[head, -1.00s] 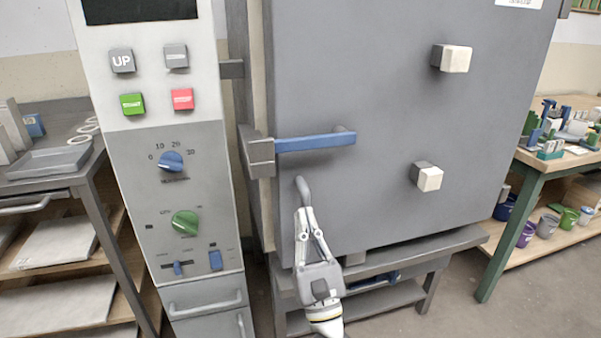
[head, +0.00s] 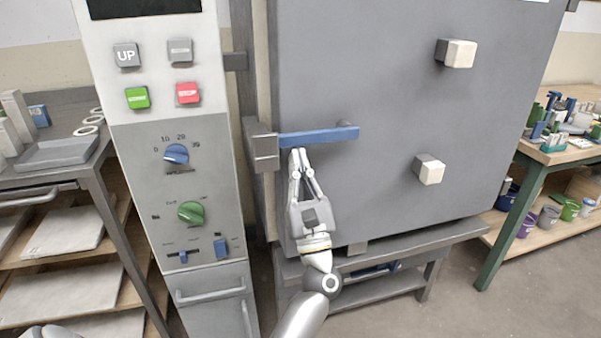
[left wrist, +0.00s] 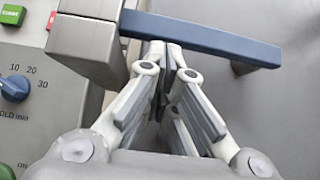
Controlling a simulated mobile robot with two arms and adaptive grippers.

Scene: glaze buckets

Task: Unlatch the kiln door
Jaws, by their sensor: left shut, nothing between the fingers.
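The grey kiln door (head: 390,90) is closed. Its latch is a blue bar handle (head: 325,136), lying level from a grey latch block (head: 262,146) at the door's left edge. The blue handle also crosses the top of the left wrist view (left wrist: 215,39). My left gripper (head: 298,153) is shut and empty, fingers pointing up. Its fingertips are just below the handle's left part, close to the latch block. In the left wrist view the fingertips (left wrist: 160,46) reach the bar's lower edge; I cannot tell whether they touch. My right gripper is not in view.
A control panel (head: 160,128) with buttons and knobs stands left of the door. Two pale blocks (head: 459,54) (head: 430,170) stick out from the door. A shelf with slabs (head: 60,263) is at left, and a green-legged table (head: 512,195) at right.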

